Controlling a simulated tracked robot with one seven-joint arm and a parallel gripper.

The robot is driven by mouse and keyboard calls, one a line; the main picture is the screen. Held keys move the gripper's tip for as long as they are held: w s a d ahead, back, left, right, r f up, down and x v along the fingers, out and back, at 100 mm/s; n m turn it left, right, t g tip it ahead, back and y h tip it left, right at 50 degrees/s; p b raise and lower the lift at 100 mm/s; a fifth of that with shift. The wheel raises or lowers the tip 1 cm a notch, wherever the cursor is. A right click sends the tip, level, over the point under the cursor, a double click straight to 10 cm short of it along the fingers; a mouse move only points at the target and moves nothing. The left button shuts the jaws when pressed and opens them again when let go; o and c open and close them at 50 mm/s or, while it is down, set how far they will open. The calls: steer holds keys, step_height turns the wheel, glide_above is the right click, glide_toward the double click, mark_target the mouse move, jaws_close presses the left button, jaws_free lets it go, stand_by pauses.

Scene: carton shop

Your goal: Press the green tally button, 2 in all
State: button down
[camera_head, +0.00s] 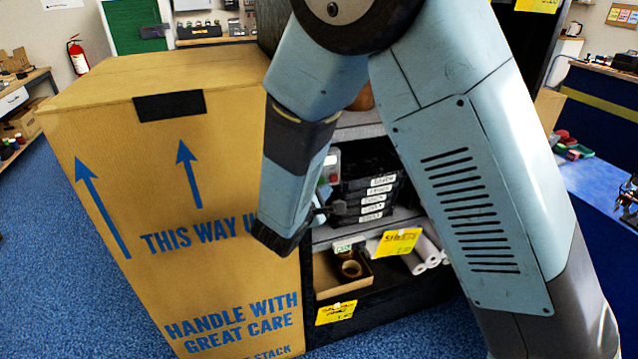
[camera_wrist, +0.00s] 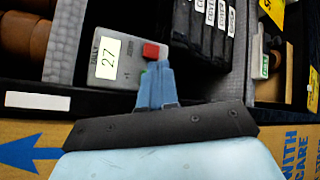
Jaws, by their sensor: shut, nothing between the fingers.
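The tally counter (camera_wrist: 108,72) is a grey box on the shelf. Its white display reads 27, and a red button (camera_wrist: 151,50) stands at one side. In the head view the counter (camera_head: 331,160) shows partly behind my arm. My gripper (camera_wrist: 156,72) is shut and empty, its blue fingertips at the counter's face just below the red button. A sliver of the green button (camera_wrist: 143,71) shows beside the fingertips; the rest is hidden behind them. I cannot tell whether the fingertips touch it. In the head view my gripper (camera_head: 322,209) is beside the shelf.
A large carton (camera_head: 190,200) stands close on the left of my gripper. Black labelled boxes (camera_head: 368,190) are stacked next to the counter. A lower shelf holds a cardboard tray (camera_head: 340,280) with tape and several white rolls (camera_head: 425,252).

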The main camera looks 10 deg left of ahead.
steer(key=shift+w, duration=0.1)
stand_by(0.3)
steer(key=shift+w+a, duration=0.25)
steer(key=shift+w, duration=0.1)
steer(key=shift+w+a, duration=0.25)
steer(key=shift+w, duration=0.15)
stand_by(0.9)
steer(key=shift+s, duration=0.1)
steer(key=shift+s+d, duration=0.5)
steer(key=shift+s, duration=0.15)
steer(key=shift+s, duration=0.1)
steer(key=s+d, duration=0.1)
steer(key=s, duration=0.1)
steer(key=s+d, duration=0.1)
steer(key=s, duration=0.1)
steer(key=shift+d, duration=0.3)
stand_by(0.4)
steer(key=shift+d+r, duration=0.1)
stand_by(0.4)
